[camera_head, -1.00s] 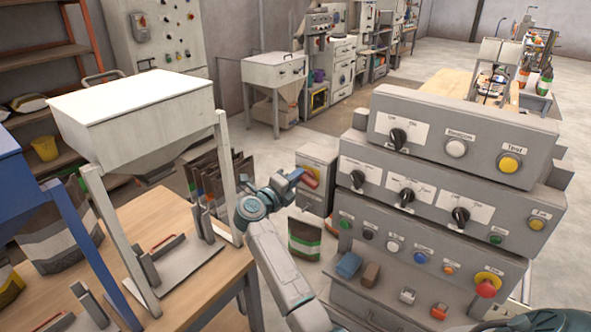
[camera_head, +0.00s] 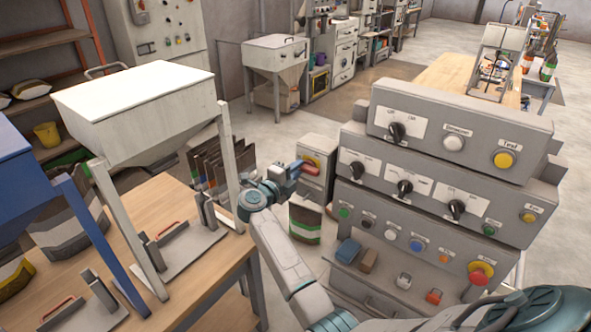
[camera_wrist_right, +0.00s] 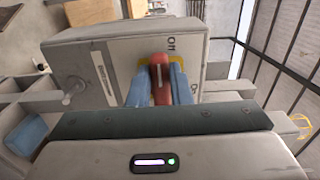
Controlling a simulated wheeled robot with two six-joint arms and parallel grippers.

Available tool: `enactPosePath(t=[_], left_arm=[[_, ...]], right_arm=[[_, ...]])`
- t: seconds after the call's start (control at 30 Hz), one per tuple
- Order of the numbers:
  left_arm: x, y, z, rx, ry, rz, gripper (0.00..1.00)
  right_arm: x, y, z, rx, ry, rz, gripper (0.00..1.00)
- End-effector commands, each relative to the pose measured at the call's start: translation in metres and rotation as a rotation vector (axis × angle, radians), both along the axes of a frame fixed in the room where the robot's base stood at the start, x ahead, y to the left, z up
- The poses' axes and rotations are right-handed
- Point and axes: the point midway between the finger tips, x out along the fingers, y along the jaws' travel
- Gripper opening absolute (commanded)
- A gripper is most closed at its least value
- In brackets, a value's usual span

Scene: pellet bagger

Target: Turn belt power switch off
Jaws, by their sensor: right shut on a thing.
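The belt power switch is a red handle (camera_wrist_right: 161,82) on a grey box, with yellow showing behind it in the right wrist view. The blue fingers of my right gripper (camera_wrist_right: 160,88) are shut on the handle, one on each side. In the head view the red handle (camera_head: 309,169) shows just past my right gripper (camera_head: 296,170), at the grey box (camera_head: 320,148). The fingers hide part of the handle and its base. My left gripper is not in view.
A stacked control panel (camera_head: 440,165) with knobs and buttons stands close right of my right arm. A white hopper (camera_head: 140,100) on a wooden table (camera_head: 160,195) stands to the left. A bag (camera_head: 305,220) stands below the grey box.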

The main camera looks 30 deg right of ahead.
Motion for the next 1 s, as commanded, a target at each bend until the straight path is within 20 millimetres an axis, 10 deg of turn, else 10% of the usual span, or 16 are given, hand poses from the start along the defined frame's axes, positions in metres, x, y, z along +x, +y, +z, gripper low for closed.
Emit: enactPosePath(t=[0.1, 0.13, 0.23, 0.57, 1.0], left_arm=[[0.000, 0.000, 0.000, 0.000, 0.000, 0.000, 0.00], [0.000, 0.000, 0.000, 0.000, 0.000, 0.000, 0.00], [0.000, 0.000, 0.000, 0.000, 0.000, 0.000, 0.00], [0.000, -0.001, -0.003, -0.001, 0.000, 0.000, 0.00], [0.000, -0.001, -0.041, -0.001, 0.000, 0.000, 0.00]], right_arm=[[-0.001, -0.001, -0.002, 0.000, 0.005, -0.002, 0.00], [-0.001, -0.001, -0.002, 0.000, 0.005, -0.002, 0.24], [-0.001, -0.001, -0.002, 0.000, 0.003, -0.002, 0.40], [-0.001, 0.003, -0.001, 0.000, -0.001, 0.000, 0.40], [-0.032, 0.076, -0.006, 0.005, -0.001, 0.000, 0.40]])
